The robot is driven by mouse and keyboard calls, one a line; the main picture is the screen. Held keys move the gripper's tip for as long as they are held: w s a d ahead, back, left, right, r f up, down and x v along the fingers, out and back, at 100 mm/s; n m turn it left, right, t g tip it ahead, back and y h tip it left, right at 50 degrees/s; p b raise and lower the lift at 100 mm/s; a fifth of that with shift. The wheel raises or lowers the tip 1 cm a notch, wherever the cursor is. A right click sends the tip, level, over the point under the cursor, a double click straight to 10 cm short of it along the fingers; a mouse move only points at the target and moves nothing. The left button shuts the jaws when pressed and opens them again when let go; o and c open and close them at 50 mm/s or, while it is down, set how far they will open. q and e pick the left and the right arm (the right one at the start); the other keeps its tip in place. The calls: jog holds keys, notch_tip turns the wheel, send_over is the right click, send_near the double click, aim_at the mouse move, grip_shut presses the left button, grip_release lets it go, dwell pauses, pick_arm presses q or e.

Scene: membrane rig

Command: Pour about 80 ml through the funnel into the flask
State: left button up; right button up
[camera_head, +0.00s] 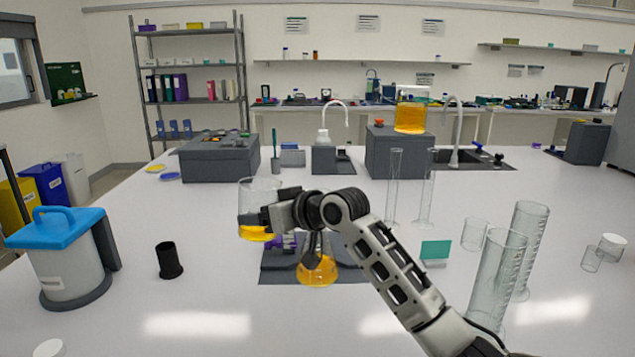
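My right gripper (268,212), on the arm from the right, is shut on a clear glass beaker (258,190) with orange liquid in its bottom. The flask's neck is mostly hidden by my arm. My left gripper is not in view.
A white jug with a blue lid (65,260) and a black cup (168,260) stand at left. Tall glass cylinders (495,275) stand at right, near a green card (435,250). A jar of orange liquid (411,115) sits on a grey box (390,152). The front left table is mostly clear.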

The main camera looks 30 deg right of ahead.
jog(key=shift+a+f+n+h, duration=0.1)
jog(key=shift+a+n+h, duration=0.2)
jog(key=shift+a+n, duration=0.2)
dwell(1.6)
